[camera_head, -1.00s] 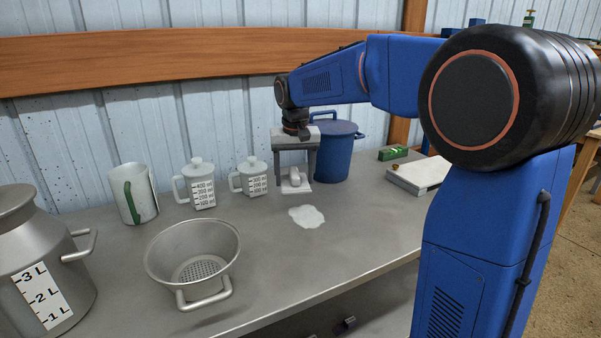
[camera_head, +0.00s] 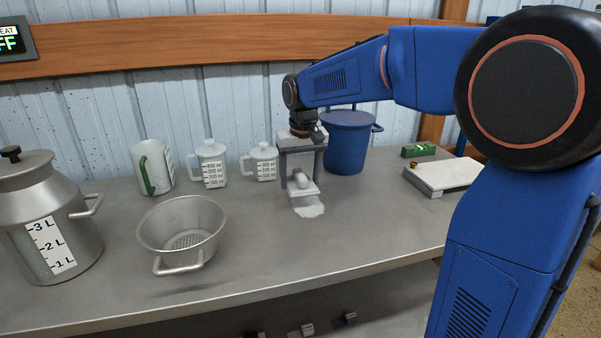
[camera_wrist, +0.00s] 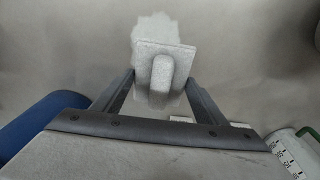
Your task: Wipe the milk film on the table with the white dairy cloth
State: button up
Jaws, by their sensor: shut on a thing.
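The white dairy cloth (camera_head: 303,187) is a flat pad with a raised, rounded grip on top. It also shows in the wrist view (camera_wrist: 178,53). My gripper (camera_head: 301,180) points down and is shut on the cloth by its raised grip. The milk film (camera_head: 309,210) is a pale, irregular patch on the grey table. The cloth is at the far edge of the film and covers part of it; whether it touches the table is hard to tell. In the wrist view the film (camera_wrist: 155,24) shows beyond the cloth.
A blue lidded bin (camera_head: 347,145) stands close behind my gripper. Measuring jugs (camera_head: 211,165) and a mug (camera_head: 150,168) stand to the left. A colander (camera_head: 182,227) and a milk can (camera_head: 55,225) are nearer. A white board (camera_head: 443,174) lies right. The table front is clear.

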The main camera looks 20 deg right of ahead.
aim_at(300, 201)
jog(key=shift+f, duration=2.1)
jog(key=shift+w+f, duration=0.15)
jog(key=shift+w, duration=1.45)
jog(key=shift+f, duration=0.25)
jog(key=shift+s+r, duration=0.15)
jog(key=shift+s, duration=0.65)
jog(key=shift+s+f, duration=0.2)
jog(key=shift+s, duration=0.6)
